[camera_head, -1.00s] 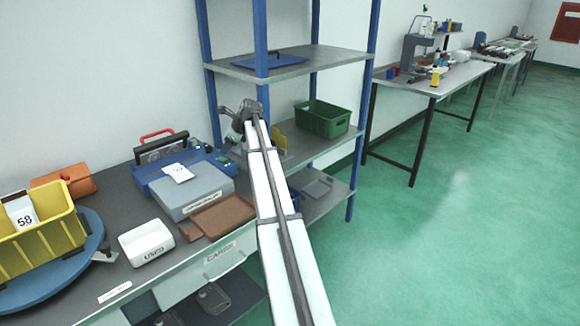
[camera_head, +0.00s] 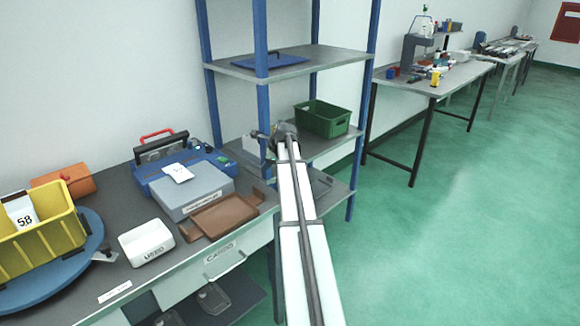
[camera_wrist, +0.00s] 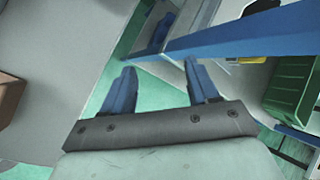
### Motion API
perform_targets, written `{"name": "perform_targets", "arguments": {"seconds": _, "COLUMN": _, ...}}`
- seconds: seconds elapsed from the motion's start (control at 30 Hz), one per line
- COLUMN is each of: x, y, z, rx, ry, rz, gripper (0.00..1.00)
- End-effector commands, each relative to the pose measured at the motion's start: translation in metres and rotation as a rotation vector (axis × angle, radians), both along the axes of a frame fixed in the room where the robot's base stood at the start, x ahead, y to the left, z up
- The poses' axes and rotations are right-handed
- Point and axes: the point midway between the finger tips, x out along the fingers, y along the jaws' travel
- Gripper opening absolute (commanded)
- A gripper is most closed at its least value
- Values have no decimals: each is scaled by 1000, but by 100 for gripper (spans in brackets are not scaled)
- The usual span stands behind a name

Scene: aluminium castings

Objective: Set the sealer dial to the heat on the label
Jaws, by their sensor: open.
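The blue sealer (camera_head: 214,157) stands on the bench with a black handle on top and a grey platform in front. A small white paper (camera_head: 177,172) lies on it; its print is too small to read. A white label reading 58 (camera_head: 25,220) is on the yellow bin (camera_head: 62,231) at the left. I cannot make out the sealer dial. My gripper (camera_head: 259,134) is right of the sealer, near the shelf post. In the wrist view my gripper (camera_wrist: 160,78) is open and empty, its two blue fingers apart; the sealer is not seen there.
A blue shelf rack (camera_head: 263,95) stands close to my gripper, holding a green crate (camera_head: 323,119). A brown tray (camera_head: 222,215) and a white box (camera_head: 146,242) are on the bench. The yellow bin rests on a blue round plate (camera_head: 95,225). Green floor to the right is open.

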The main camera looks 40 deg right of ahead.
Motion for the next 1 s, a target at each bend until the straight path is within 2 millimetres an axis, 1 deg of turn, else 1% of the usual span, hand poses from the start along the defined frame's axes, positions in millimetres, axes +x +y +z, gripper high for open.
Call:
{"name": "perform_targets", "arguments": {"seconds": 0.1, "x": -13, "y": -13, "z": -7, "rx": -30, "ry": 19, "rz": 2, "gripper": 60}}
{"name": "perform_targets", "arguments": {"seconds": 0.3, "x": -33, "y": -35, "z": -18, "rx": -79, "ry": 51, "rz": 7, "gripper": 60}}
{"name": "perform_targets", "arguments": {"seconds": 0.5, "x": -49, "y": -52, "z": -26, "rx": -118, "ry": 81, "rz": 12, "gripper": 60}}
{"name": "perform_targets", "arguments": {"seconds": 0.7, "x": -58, "y": -62, "z": -30, "rx": -138, "ry": 97, "rz": 17, "gripper": 60}}
{"name": "perform_targets", "arguments": {"seconds": 1.0, "x": -60, "y": -64, "z": -31, "rx": -143, "ry": 102, "rz": 17, "gripper": 60}}
